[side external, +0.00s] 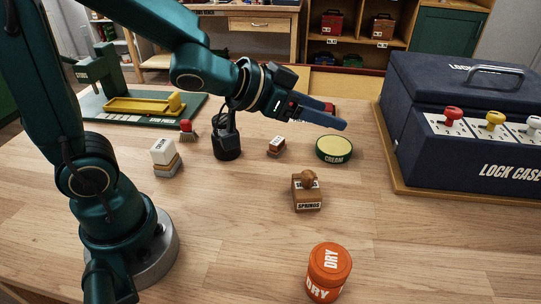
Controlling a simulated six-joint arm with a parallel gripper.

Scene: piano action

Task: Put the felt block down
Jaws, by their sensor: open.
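My gripper (338,115) is above the table near the middle, pointing right, with its blue-grey fingers apart. A small red item (329,107) shows at the fingers; I cannot tell if it is between them or behind them. No block is clearly marked as felt. A pale block on a tan and grey base (165,157) stands at the left, its label too small to read surely. A small brown block with a white label (276,146) sits below and left of the fingers. Both stand on the table, apart from my gripper.
A round green-rimmed pad marked CREAM (334,149) lies below the fingertips. A wooden SPRINGS stamp (307,191) and an orange DRY jar (328,272) stand nearer. The dark LOCK CASE (460,130) fills the right. A green board with a yellow fixture (143,105) is back left.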

